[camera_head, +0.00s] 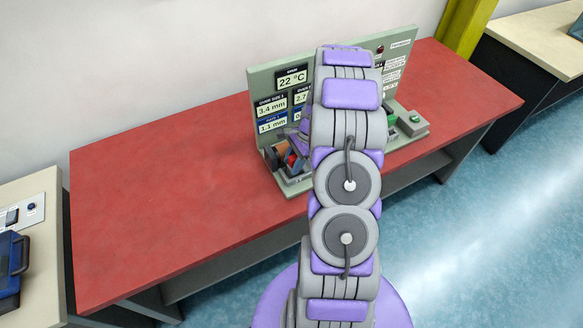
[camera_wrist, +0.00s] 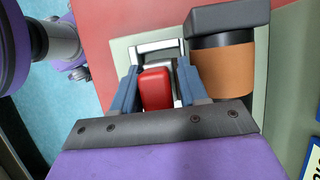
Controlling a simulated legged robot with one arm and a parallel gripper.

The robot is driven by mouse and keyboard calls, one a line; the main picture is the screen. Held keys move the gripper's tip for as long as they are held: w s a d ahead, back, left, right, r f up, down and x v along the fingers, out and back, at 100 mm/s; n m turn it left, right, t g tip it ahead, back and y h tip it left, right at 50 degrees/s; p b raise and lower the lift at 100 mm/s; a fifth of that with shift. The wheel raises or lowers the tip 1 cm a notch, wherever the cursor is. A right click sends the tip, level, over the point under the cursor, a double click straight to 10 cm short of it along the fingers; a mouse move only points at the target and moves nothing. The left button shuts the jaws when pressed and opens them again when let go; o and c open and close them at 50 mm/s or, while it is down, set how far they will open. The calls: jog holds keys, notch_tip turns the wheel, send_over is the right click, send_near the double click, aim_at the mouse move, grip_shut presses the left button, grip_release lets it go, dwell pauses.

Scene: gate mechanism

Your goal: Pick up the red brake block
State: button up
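The red brake block (camera_wrist: 155,88) shows in the wrist view between the two blue-grey fingers of my gripper (camera_wrist: 157,86). The left finger is close beside the block, and a narrow gap shows between the block and the right finger. The fingers look open around it; contact is not clear. Behind the block is a pale metal bracket (camera_wrist: 158,47). In the head view, a small part of the red block (camera_head: 291,160) shows low at the left of the grey-green panel, and my arm hides much of the mechanism and gripper.
A dark cylinder with an orange-brown band (camera_wrist: 223,72) stands close right of my gripper. The grey-green panel (camera_head: 262,85) with displays stands on the red table (camera_head: 150,200). A box with a green button (camera_head: 412,121) is at its right. The table's left part is clear.

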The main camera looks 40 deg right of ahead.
jog(key=shift+d+f, duration=0.25)
jog(key=shift+d, duration=0.6)
jog(key=c, duration=0.3)
jog(key=shift+w+a, duration=0.1)
jog(key=shift+a, duration=0.05)
jog(key=shift+c, duration=0.8)
jog(key=shift+a+r, duration=0.15)
jog(key=shift+a, duration=0.4)
jog(key=shift+a+r, duration=0.15)
jog(key=shift+a, duration=0.4)
grip_shut()
jog(key=shift+d, duration=0.5)
